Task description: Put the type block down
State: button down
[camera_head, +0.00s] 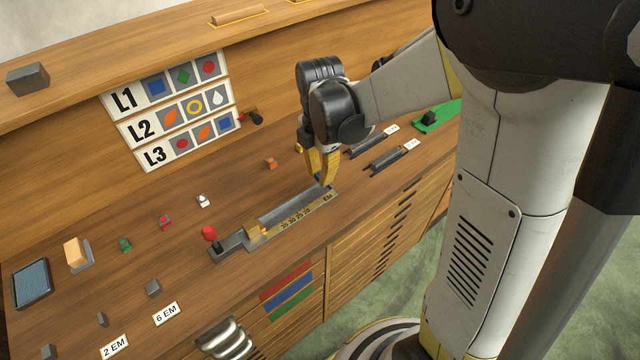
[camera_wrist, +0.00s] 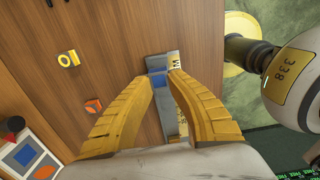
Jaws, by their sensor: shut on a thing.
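My gripper (camera_head: 328,180) points down at the right end of the long grey metal stick (camera_head: 290,207) with a ruled brass edge. In the wrist view its two yellow fingers (camera_wrist: 160,80) close on a small type block (camera_wrist: 157,82) with a blue mark on its face. The block is at the stick's channel, seen there as a grey strip (camera_wrist: 157,62). I cannot tell whether the block touches the channel floor. In the head view the fingers hide the block.
Loose type blocks stand on the bench: green (camera_head: 124,244), red (camera_head: 165,222), white (camera_head: 203,200) and orange (camera_head: 270,163). Grey spacers (camera_head: 153,287) lie by the EM labels. A sign board (camera_head: 180,115) stands behind. Dark racks (camera_head: 388,160) lie right of my gripper.

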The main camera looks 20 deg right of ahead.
aim_at(320, 190)
jog(key=shift+f+b, duration=0.7)
jog(key=shift+f, duration=1.05)
jog(key=shift+f, duration=0.2)
jog(key=c, duration=1.4)
grip_release()
jog(key=shift+r, duration=0.15)
